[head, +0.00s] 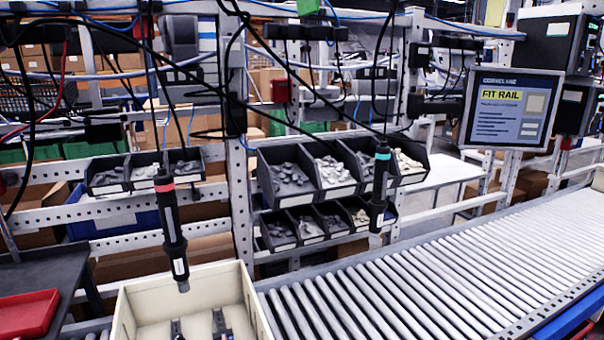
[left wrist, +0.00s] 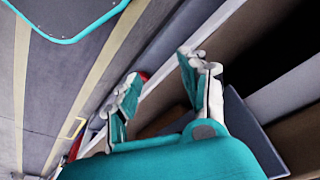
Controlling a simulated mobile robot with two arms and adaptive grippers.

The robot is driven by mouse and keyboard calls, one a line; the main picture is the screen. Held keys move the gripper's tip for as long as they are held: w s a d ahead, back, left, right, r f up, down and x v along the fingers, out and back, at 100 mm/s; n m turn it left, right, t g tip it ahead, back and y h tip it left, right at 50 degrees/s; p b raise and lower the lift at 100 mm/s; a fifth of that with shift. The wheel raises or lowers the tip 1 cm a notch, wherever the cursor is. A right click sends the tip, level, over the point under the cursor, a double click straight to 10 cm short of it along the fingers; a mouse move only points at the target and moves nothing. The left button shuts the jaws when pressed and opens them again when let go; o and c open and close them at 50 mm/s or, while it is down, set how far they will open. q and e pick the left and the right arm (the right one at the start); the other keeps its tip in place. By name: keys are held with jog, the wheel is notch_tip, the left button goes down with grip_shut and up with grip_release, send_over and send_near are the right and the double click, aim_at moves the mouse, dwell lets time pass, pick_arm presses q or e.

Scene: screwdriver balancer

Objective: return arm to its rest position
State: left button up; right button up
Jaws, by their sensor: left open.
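My left gripper (left wrist: 160,72) shows in the left wrist view, with its two teal-padded fingers spread apart and nothing between them. A dark gap and pale rails lie behind the fingers. The rest of my left arm does not show in the head view. My right gripper is in neither view. A black screwdriver with a red band (head: 171,225) hangs from a cable, its lower end near the rim of a cream tote (head: 140,288). A second black screwdriver with a teal band (head: 380,187) hangs further right, in front of the parts bins.
A roller conveyor (head: 420,270) runs along the front right. The tote holds dark pieces, only partly seen. Grey parts bins (head: 285,183) sit on the rack behind. A FIT RAIL screen (head: 510,108) stands at right. A red tray (head: 27,312) lies at lower left.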

pick_arm(q)
jog(key=s+a+f+b, duration=0.1)
jog(key=s+f+b, duration=0.1)
jog(key=s+f, duration=0.6)
jog(key=s+a+f+g+b, duration=0.1)
jog(key=s+a+f+b, duration=0.1)
jog(key=s+f, duration=0.6)
notch_tip(320, 180, down, 5)
jog(key=shift+s+r, duration=0.1)
jog(key=shift+s, duration=0.25)
